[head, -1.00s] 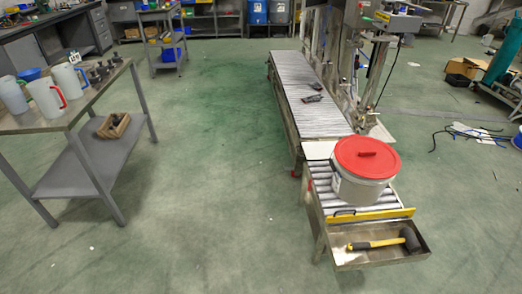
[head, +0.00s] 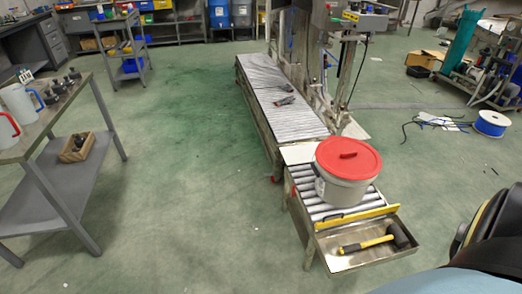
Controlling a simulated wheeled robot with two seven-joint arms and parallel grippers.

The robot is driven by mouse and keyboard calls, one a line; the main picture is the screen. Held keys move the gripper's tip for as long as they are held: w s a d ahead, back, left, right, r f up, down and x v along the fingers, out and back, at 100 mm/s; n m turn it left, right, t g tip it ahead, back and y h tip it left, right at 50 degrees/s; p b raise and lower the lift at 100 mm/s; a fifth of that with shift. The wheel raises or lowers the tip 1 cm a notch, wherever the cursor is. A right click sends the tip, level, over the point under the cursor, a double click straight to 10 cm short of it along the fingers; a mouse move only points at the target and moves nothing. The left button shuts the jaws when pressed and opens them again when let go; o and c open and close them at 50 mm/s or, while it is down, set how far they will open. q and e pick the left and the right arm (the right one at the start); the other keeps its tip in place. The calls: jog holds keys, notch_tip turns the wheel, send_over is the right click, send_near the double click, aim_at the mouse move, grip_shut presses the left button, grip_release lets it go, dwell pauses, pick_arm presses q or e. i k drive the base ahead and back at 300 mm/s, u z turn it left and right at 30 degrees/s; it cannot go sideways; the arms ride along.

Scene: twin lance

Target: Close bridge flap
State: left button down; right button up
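A pale flat plate (head: 298,153), which looks like the bridge flap, sits between the long roller conveyor (head: 285,100) and the short roller section (head: 303,186). It looks roughly level, but the bucket partly hides it and I cannot tell whether it is fully down. A white bucket (head: 342,192) with a red lid (head: 348,158) stands upright on the short section, close beside the plate.
A yellow bar (head: 357,217) crosses the short section's near end. A metal tray (head: 365,260) there holds a mallet (head: 368,243). A table with jugs (head: 20,103) stands left. Open floor lies between. A dark, yellow-edged shape (head: 478,225) fills the lower right, unclear what.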

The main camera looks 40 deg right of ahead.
aim_at(303, 153)
jog(key=i, duration=2.85)
jog(key=z, duration=2.6)
